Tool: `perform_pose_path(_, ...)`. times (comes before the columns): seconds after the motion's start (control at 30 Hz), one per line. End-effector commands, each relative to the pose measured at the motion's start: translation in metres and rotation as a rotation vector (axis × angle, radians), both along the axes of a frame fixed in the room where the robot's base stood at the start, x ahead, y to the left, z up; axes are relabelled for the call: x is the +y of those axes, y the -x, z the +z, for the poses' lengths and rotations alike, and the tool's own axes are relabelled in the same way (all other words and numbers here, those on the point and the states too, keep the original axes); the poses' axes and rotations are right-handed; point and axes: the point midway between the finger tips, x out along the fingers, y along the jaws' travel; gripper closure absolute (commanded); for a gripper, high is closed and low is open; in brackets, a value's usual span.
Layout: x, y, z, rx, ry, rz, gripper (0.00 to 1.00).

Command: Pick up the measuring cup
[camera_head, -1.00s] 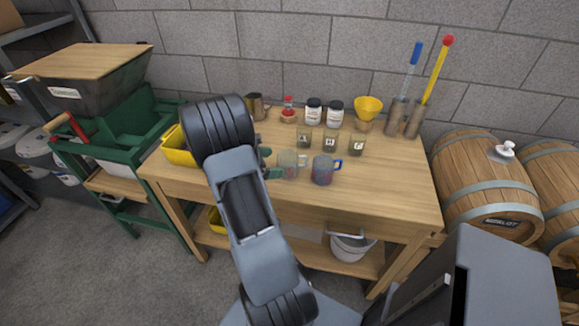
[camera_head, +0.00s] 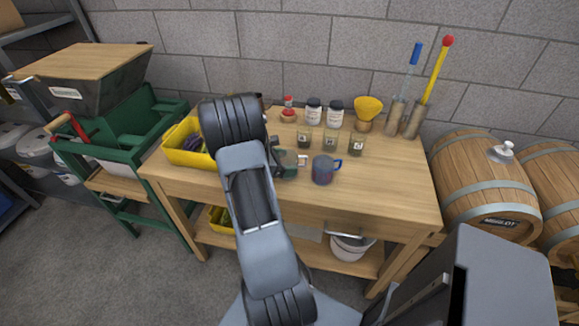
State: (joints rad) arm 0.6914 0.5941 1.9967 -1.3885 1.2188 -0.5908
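The cup with a blue handle (camera_head: 323,170) holds something dark and stands upright, uncovered, to the right of my gripper. Whether the fingers touch or squeeze the cup is too small and dark to tell.
Small labelled jars (camera_head: 330,141) stand behind the cups, with lidded jars (camera_head: 335,114), a yellow funnel (camera_head: 368,108) and tall cylinders (camera_head: 413,119) further back. A yellow bin (camera_head: 186,157) is at the left. The bench's right front (camera_head: 395,192) is clear.

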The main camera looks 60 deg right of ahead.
Motion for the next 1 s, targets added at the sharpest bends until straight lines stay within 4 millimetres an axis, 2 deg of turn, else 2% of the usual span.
perform_pose_path(0.03,0.000,0.000,0.000,0.000,0.000,0.000,0.17)
perform_pose_path(0.37,0.000,0.000,0.000,0.000,0.000,0.000,0.48)
perform_pose_path(0.63,0.000,0.000,0.002,-0.001,0.001,0.000,0.48)
perform_pose_path(0.77,0.000,0.000,0.010,-0.001,0.002,0.000,0.48)
perform_pose_path(0.93,0.000,0.001,0.036,-0.004,0.004,-0.001,0.48)
perform_pose_path(1.0,0.002,0.013,0.048,-0.003,0.003,-0.003,0.48)
